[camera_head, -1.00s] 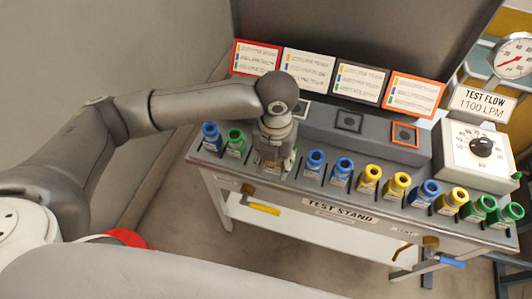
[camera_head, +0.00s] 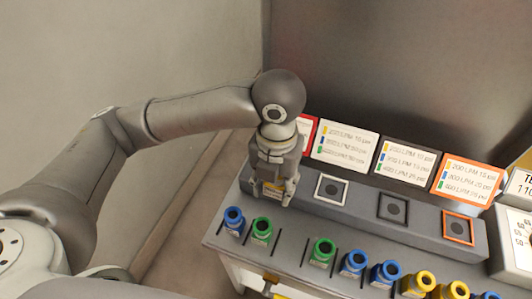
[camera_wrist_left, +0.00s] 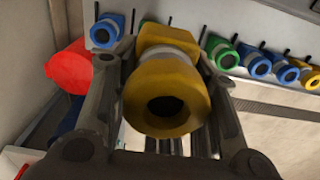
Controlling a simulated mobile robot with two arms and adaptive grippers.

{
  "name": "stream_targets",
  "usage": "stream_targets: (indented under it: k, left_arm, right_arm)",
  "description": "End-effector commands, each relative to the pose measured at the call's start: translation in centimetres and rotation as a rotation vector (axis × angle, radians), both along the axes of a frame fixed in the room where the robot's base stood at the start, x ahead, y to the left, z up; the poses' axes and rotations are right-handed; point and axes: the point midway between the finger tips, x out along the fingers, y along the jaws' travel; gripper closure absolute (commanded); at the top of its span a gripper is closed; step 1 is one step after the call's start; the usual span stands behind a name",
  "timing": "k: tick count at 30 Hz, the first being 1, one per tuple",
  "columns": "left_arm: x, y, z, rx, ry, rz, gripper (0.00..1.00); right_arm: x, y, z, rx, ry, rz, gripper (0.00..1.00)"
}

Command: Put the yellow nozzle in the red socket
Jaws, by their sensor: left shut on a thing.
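My left gripper (camera_head: 274,196) is shut on the yellow nozzle (camera_wrist_left: 165,95). The nozzle sits between the two fingers in the left wrist view, its dark round opening facing the camera. In the head view the gripper hangs over the left end of the raised grey block and largely hides the nozzle. My right gripper does not show.
White (camera_head: 331,189), black (camera_head: 392,208) and orange (camera_head: 458,226) framed sockets lie empty to the right. Blue (camera_head: 234,219), green (camera_head: 262,230) and yellow (camera_head: 419,283) nozzles stand in the front row, with a gap between the two green ones. Signs stand behind the block.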

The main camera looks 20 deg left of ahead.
Motion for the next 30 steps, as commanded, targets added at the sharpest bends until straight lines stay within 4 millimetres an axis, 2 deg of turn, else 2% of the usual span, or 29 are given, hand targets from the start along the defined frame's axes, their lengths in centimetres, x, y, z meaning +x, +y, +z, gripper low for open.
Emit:
stream_targets:
  k: [5,9,11,14,15,18,23,30]
  left_arm:
    - [2.3,1.1,-0.8,0.003,0.003,0.008,0.90]
    - [5.4,2.2,-2.2,0.002,0.003,0.008,0.90]
    - [6.7,2.8,-2.9,0.002,0.002,0.008,0.90]
    - [8.6,3.5,-3.8,0.002,0.002,0.007,0.90]
    - [9.2,3.6,-4.8,0.001,0.004,0.006,0.90]
    - [10.6,4.1,-6.7,0.001,0.003,0.005,0.90]
    - [12.0,4.7,-8.6,0.001,0.001,0.002,0.90]
    - [13.0,5.0,-10.0,0.001,0.001,0.002,0.90]
  right_arm:
    - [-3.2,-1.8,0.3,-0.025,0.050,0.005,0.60]
    - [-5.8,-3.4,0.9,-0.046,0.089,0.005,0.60]
    - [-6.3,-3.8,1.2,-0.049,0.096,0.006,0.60]
    - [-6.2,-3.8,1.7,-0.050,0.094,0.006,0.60]
    - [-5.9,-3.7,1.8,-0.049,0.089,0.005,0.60]
    - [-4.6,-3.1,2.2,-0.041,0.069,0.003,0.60]
    - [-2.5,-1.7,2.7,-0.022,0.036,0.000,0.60]
    - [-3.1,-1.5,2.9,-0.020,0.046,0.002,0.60]
